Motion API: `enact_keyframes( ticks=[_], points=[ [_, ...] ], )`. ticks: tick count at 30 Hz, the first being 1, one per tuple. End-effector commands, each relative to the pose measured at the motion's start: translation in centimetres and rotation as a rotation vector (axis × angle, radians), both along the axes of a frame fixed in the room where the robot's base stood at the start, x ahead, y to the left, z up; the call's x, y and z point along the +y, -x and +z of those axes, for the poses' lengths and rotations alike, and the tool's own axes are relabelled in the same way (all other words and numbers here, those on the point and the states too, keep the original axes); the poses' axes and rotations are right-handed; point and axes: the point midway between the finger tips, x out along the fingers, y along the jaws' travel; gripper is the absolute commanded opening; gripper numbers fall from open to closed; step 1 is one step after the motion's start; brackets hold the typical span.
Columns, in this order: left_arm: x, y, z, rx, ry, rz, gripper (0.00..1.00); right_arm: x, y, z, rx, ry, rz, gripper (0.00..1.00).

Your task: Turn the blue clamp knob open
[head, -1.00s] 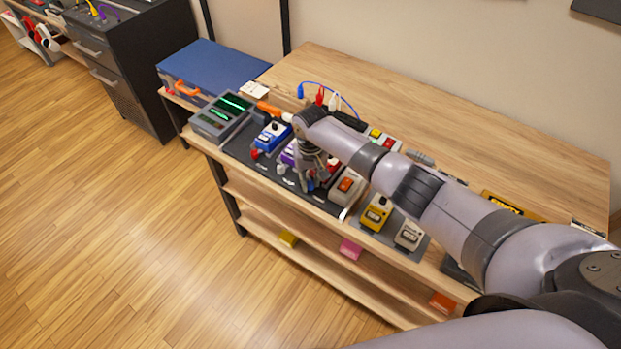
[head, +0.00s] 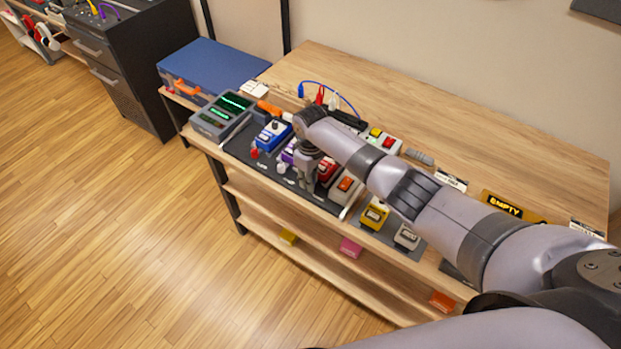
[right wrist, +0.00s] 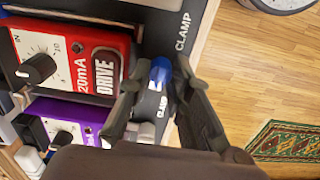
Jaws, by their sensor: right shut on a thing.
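The blue clamp knob (right wrist: 161,72) shows in the right wrist view between the two fingers of my right gripper (right wrist: 160,84), beside the red DRIVE pedal (right wrist: 85,62). The fingers are shut on it, one on each side. A CLAMP label (right wrist: 182,31) is printed on the dark board near it. In the head view my right gripper (head: 306,190) points down at the front edge of the pedalboard, in front of the red pedal (head: 328,172). The gripper hides the blue knob there. My left gripper is not in view.
A purple pedal (right wrist: 70,118), a blue pedal (head: 273,134) and a beige pedal (head: 346,188) stand close around the gripper. A grey device with green screens (head: 222,116) is at the board's left end.

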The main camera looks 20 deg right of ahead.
Motion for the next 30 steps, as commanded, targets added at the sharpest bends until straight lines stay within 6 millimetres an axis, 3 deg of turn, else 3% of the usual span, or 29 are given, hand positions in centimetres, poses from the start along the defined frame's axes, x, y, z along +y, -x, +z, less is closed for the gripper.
enact_keyframes(
  ticks=[19,20,30],
  points=[
    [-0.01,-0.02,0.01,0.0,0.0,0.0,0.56,0.15,-0.07,0.09,-0.002,-0.003,0.051,0.0],
    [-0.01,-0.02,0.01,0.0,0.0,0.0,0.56,0.15,-0.07,0.1,-0.002,-0.003,0.051,0.2],
    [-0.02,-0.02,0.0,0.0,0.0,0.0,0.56,0.05,-0.01,0.03,-0.001,-0.001,0.049,0.4]
  ],
)
